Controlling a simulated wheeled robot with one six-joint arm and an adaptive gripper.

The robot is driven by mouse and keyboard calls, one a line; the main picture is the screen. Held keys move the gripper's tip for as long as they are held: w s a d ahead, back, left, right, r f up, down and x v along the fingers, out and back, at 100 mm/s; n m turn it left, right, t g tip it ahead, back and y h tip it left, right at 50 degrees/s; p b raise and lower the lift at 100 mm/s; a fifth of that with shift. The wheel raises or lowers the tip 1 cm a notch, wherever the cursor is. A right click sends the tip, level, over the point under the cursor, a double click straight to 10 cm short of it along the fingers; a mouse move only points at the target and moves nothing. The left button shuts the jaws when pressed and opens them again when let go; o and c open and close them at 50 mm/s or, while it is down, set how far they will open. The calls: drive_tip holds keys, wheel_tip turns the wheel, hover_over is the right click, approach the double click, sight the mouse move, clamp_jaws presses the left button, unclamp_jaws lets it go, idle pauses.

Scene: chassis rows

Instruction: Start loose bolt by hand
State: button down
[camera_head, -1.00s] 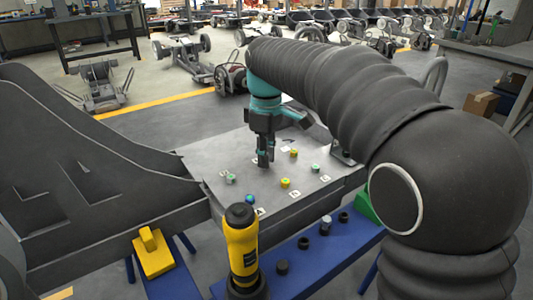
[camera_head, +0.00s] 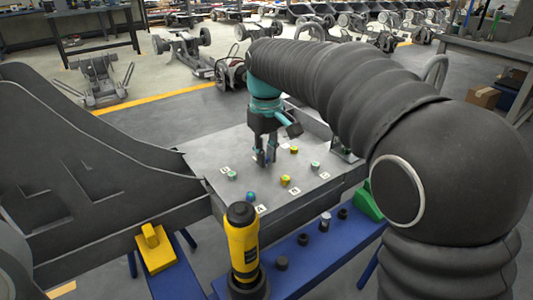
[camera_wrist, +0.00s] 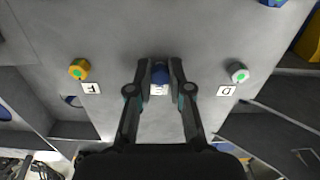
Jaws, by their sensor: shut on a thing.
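My gripper (camera_head: 266,160) points down at the grey metal plate (camera_head: 215,155). In the wrist view its fingers (camera_wrist: 160,72) are on both sides of a blue bolt head (camera_wrist: 160,76), shut on it, just above a white label (camera_wrist: 158,91). In the head view the fingers hide this bolt. A yellow bolt with a green top (camera_wrist: 79,69) is to the left by label F, and a whitish bolt with a green centre (camera_wrist: 238,72) is to the right by label D. Another blue bolt (camera_head: 251,197) is near the plate's front edge. I cannot tell which bolt is loose.
A yellow-black tool (camera_head: 242,245) stands in front of the plate. A blue bench (camera_head: 300,262) holds several dark sockets. A yellow block (camera_head: 155,250) sits at the left beside the dark chassis panel (camera_head: 80,170). More yellow (camera_head: 285,181) and green (camera_head: 315,166) bolts stand on the plate.

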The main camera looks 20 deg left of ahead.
drive_tip(key=m, duration=0.5)
drive_tip(key=shift+s, duration=0.1)
drive_tip(key=shift+f, duration=0.1)
drive_tip(key=m, duration=0.5)
drive_tip(key=shift+a, duration=0.15)
idle(0.4)
drive_tip(key=c, duration=1)
unclamp_jaws()
